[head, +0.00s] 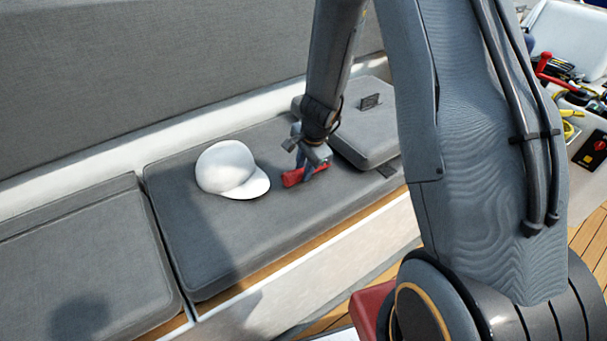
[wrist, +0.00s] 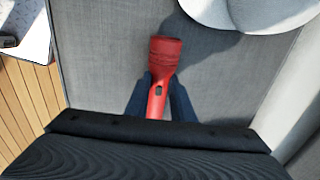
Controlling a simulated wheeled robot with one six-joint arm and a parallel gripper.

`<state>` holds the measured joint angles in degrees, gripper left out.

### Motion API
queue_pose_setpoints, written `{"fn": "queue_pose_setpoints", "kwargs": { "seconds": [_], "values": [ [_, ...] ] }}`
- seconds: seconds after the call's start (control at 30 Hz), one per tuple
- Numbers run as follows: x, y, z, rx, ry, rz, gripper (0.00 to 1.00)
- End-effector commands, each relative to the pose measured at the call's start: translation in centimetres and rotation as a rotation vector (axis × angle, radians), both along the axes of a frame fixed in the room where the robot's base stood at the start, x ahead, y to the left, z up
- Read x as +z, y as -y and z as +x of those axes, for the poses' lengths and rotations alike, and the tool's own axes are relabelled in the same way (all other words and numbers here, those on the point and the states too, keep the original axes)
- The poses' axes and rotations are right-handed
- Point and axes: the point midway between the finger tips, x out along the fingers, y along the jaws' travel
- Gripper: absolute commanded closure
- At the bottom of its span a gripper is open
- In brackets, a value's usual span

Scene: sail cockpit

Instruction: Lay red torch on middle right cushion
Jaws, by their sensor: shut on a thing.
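The red torch (head: 305,175) is at the right part of the middle grey cushion (head: 225,235) on the bench in the head view. My gripper (head: 303,165) is shut on the torch and points down at the cushion. In the wrist view the torch (wrist: 164,70) lies between the two blue fingers (wrist: 160,95), its wide head pointing away from the gripper. The torch is at or just above the cushion (wrist: 105,50); I cannot tell whether it touches.
A white cap (head: 228,170) lies on the same cushion, left of the torch. A loose grey cushion (head: 365,135) lies on the bench to the right. Another seat cushion (head: 85,260) is at the left. Tools and a control panel (head: 594,150) are at far right.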

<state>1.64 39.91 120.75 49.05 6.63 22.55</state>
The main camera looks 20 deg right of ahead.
Motion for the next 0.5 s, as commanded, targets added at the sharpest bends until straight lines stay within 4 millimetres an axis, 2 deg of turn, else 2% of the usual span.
{"fn": "queue_pose_setpoints", "kwargs": {
  "seconds": [0.1,0.5],
  "values": [
    [-0.68,0.01,0.05,0.0,0.0,0.0,1.0],
    [-0.89,0.0,0.02,0.0,0.0,0.0,1.0]
  ]
}}
